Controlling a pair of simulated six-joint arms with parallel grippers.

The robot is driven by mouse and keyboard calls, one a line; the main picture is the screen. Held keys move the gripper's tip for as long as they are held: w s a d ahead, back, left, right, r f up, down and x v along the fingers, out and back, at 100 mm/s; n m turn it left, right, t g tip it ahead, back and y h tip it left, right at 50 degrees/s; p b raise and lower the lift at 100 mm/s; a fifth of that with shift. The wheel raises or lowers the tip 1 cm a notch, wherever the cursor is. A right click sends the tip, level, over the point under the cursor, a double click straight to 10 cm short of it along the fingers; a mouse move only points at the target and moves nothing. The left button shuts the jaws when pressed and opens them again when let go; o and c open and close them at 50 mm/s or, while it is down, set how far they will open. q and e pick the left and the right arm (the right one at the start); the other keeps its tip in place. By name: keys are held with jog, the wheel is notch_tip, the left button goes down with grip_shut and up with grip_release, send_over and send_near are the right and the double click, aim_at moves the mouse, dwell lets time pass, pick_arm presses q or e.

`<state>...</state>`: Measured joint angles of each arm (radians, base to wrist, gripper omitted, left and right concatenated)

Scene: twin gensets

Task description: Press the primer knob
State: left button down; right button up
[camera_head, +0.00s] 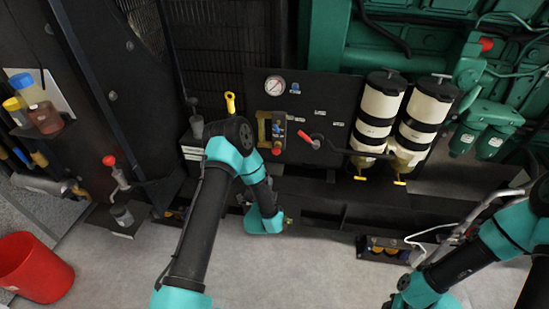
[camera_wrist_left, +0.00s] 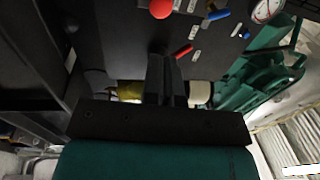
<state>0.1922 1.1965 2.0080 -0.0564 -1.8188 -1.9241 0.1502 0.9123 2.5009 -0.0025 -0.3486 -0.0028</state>
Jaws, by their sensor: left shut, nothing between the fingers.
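The round red knob (camera_head: 277,151), which looks like the primer knob, sits low on the black panel (camera_head: 335,95) below the gauge. In the left wrist view the red knob (camera_wrist_left: 162,8) is at the top edge, ahead of my fingers and apart from them. My left gripper (camera_wrist_left: 167,65) is shut and empty, its two fingers together. In the head view my left forearm bends down to the teal wrist just below the panel, and the fingertips are hard to make out there. My right arm is at the lower right, with its fingers out of view.
A red-handled lever (camera_head: 304,135) and a blue handle (camera_head: 276,125) stick out near the knob. Two white filter canisters (camera_head: 379,105) with amber bowls hang to the right. A gauge (camera_head: 275,85) is above. A red bucket (camera_head: 34,267) stands at lower left. The grey floor is mostly clear.

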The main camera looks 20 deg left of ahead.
aim_at(276, 153)
pick_arm(q)
jog(key=x, duration=1.4)
jog(key=shift+r, duration=0.1)
